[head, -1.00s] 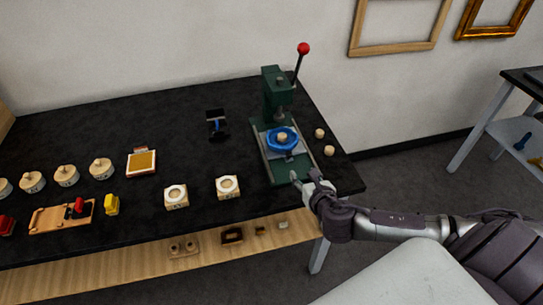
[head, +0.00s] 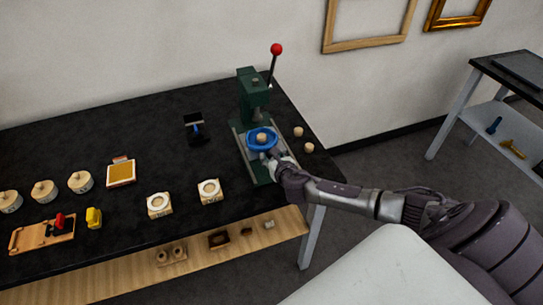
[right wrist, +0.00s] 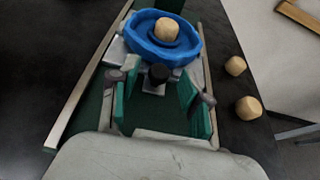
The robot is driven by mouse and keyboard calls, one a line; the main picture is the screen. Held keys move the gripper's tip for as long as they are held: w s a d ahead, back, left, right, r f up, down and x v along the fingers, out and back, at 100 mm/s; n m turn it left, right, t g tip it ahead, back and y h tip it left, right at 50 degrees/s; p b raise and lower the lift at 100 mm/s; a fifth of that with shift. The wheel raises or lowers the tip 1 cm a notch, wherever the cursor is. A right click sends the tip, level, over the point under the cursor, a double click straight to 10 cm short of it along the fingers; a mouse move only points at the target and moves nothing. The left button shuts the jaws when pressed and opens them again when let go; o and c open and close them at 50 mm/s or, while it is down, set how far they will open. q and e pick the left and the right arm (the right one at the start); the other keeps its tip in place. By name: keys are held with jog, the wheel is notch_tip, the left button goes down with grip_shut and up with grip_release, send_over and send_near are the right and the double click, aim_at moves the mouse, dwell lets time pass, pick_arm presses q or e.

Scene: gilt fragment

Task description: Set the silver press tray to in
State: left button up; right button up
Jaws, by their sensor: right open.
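The green press (head: 252,98) stands near the right end of the black table, with a red-knobbed lever (head: 276,50). Its silver tray (right wrist: 114,48) lies between the rails of the green base and carries a blue round dish (head: 261,139) with a pale wooden piece (right wrist: 166,30) in it. The tray has a dark knob (right wrist: 159,72) at its near side. My right gripper (head: 272,158) is at the front of the press base. In the right wrist view the fingers (right wrist: 158,95) are open, one on each side of the knob; I cannot tell whether they touch it. My left gripper is not in view.
Two wooden pieces (head: 298,132) (head: 309,147) lie on the table right of the press. Two pale blocks with round tops (head: 209,190) (head: 159,205) stand to its left. A dark stand (head: 194,127) is behind them. A lower wooden shelf (head: 130,278) runs under the table.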

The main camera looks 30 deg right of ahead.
aim_at(264, 144)
jog(key=shift+w, duration=0.1)
grip_shut()
dwell(0.3)
jog(key=w, duration=0.2)
jog(key=w+d+b, duration=0.1)
jog(key=w, duration=0.1)
jog(key=shift+w, duration=0.3)
jog(key=shift+r, duration=0.1)
jog(key=shift+d, duration=0.1)
jog(key=shift+c, duration=1)
grip_release()
jog(key=shift+o, duration=1)
jog(key=shift+w, duration=0.1)
